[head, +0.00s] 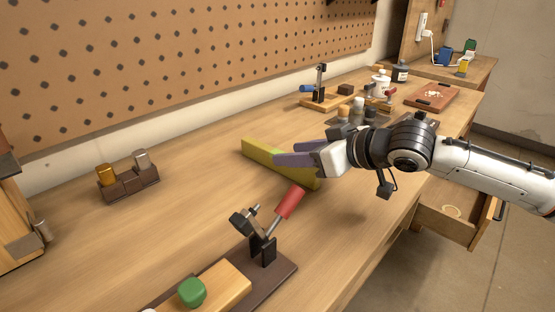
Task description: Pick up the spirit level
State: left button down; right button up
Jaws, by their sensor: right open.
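The spirit level (262,150) is a yellow-green bar lying on the wooden workbench, near the middle of the head view. It runs slantwise from upper left to lower right. My right gripper (284,153) comes in from the right with its purple-grey fingers apart. It is open, and its fingers overlap the level's middle in the picture, hiding part of it. I cannot tell whether the fingers touch the level. My left gripper is not in view.
A toggle clamp with a red handle (290,203) stands in front, beside a green knob (192,292). A small block holder (128,181) is at the left. Another clamp (320,90), bottles (399,72) and a reddish board (432,96) are at the back. A drawer (450,218) stands open at the right.

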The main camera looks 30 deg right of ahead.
aim_at(278, 152)
jog(key=shift+x, duration=3)
jog(key=shift+d, duration=0.1)
jog(key=shift+c, duration=0.2)
grip_shut()
